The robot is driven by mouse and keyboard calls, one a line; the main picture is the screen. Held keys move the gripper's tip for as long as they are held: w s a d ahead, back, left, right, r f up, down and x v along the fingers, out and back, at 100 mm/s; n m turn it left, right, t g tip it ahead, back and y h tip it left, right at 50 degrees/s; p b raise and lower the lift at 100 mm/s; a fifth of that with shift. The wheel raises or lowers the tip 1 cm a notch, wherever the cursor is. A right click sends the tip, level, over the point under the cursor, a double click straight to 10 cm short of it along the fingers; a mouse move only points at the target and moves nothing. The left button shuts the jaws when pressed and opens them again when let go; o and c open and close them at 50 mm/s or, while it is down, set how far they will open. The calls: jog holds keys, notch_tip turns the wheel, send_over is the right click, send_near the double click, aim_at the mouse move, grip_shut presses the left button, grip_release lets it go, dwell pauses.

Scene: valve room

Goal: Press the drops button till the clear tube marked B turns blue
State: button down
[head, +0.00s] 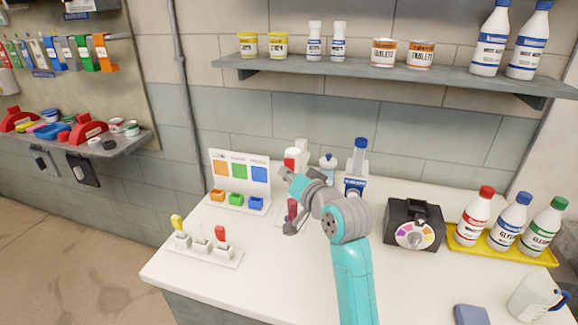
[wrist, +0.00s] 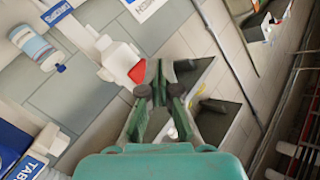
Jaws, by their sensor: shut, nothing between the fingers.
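My gripper (head: 287,174) is shut and empty above the back of the white bench, its dark fingertips together in the wrist view (wrist: 158,90). Just beyond them, a white unit (wrist: 116,56) has a red part (wrist: 138,71), apparently close to the fingertips; I cannot tell if they touch. In the head view a white item with a red part (head: 291,159) stands behind my gripper.
A white panel with orange, green and blue squares (head: 240,181) stands left. A switch strip (head: 208,248) lies in front of it. Right are a black dial box (head: 413,226) and bottles on a yellow tray (head: 466,254). A shelf (head: 370,77) hangs above.

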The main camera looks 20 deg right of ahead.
jog(key=shift+s+a, duration=0.75)
jog(key=shift+s, duration=0.3)
jog(key=shift+s+a, duration=0.7)
jog(key=shift+s, duration=0.3)
